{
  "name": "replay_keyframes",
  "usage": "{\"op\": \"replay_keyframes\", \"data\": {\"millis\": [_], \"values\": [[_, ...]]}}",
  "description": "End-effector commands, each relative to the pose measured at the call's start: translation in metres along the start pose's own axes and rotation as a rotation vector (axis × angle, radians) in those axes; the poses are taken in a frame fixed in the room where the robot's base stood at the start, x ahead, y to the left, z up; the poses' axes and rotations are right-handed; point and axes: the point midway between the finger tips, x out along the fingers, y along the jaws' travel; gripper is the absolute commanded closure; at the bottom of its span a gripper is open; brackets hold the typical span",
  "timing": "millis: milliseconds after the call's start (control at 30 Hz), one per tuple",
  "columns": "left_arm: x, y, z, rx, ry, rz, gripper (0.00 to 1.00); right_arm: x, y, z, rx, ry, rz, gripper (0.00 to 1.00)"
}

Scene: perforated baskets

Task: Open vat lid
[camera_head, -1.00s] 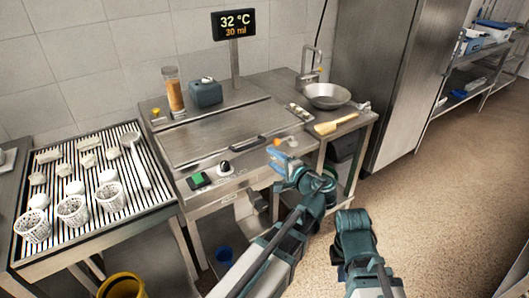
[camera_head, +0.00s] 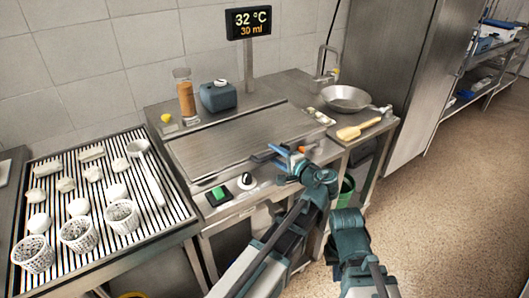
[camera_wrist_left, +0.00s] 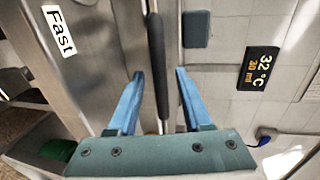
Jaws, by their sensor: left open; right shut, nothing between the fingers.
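The vat lid (camera_head: 225,140) is a flat brushed-metal panel lying closed on the steel counter. Its dark bar handle (camera_head: 262,157) runs along its front edge and is partly hidden by my left gripper (camera_head: 277,155). In the left wrist view the black handle (camera_wrist_left: 158,50) runs between the two blue fingers of my open left gripper (camera_wrist_left: 159,74), with gaps visible on both sides. Whether a finger touches it cannot be told. My right arm shows at the lower right of the head view, but its gripper fingers are not visible.
A green button (camera_head: 218,193) and a knob (camera_head: 247,181) sit on the front panel. A jar (camera_head: 185,97), a blue-grey canister (camera_head: 217,96) and a display (camera_head: 248,22) stand behind the lid. A metal pan (camera_head: 346,97) is at right; perforated baskets (camera_head: 78,235) are at left.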

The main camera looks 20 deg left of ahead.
Motion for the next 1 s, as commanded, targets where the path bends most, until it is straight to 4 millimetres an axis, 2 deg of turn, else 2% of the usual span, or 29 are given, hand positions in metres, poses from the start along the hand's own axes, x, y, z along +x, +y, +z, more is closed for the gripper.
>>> {"op": "replay_keyframes", "data": {"millis": [300, 500, 600, 1000], "values": [[0.0003, 0.0008, -0.0015, 0.0, 0.001, 0.0, 0.5, 0.0008, 0.0001, 0.0003, 0.0, 0.0, 0.0, 1.0], [0.0003, 0.0008, -0.0014, 0.0, 0.0, 0.0, 0.86, 0.0008, 0.0, 0.0002, 0.0, 0.0, 0.0, 1.0], [0.0003, 0.0008, -0.0014, 0.0, 0.0, 0.0, 1.0, 0.0008, 0.0, 0.0002, 0.0, 0.0, 0.0, 1.0], [0.0003, 0.0009, -0.0013, 0.0, 0.0, 0.001, 1.0, 0.0009, 0.0, 0.0002, 0.0, 0.0, 0.0, 1.0]]}}
